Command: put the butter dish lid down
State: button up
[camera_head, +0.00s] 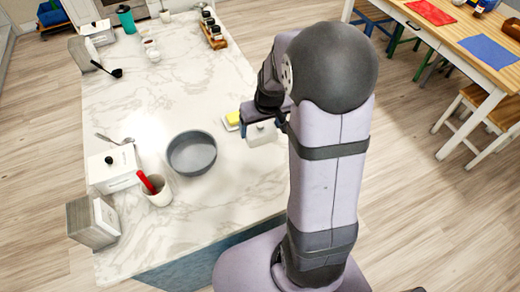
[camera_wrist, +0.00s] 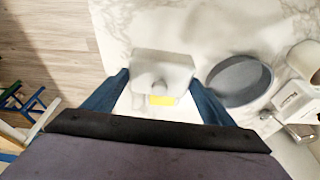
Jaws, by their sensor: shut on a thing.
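The butter dish lid (camera_head: 262,135) is a white box with a small knob on top, near the right edge of the counter. In the wrist view the lid (camera_wrist: 162,64) sits between the two blue fingers of my gripper (camera_wrist: 160,80), which is shut on its sides. In the head view my gripper (camera_head: 264,114) is partly hidden by my arm. The yellow butter (camera_head: 234,118) lies uncovered on its pale dish just left of the lid; the butter (camera_wrist: 162,100) also shows beside the lid. I cannot tell whether the lid touches the counter.
A grey round pan (camera_head: 192,153) stands left of the butter. Further left are a white lidded box (camera_head: 113,168), a white cup with a red-handled utensil (camera_head: 156,190) and a grey box (camera_head: 93,222). The marble counter (camera_head: 180,95) is clear behind the pan.

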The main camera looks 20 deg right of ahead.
jog(key=shift+w+d+r+n, duration=0.1)
jog(key=shift+w+d+n, duration=0.2)
jog(key=shift+w, duration=0.5)
jog(key=shift+s+f, duration=0.1)
jog(key=shift+f, duration=4.9)
jog(key=shift+f+b, duration=0.15)
jog(key=shift+b, duration=0.2)
jog(key=o, duration=1.1)
jog(key=shift+c, duration=0.2)
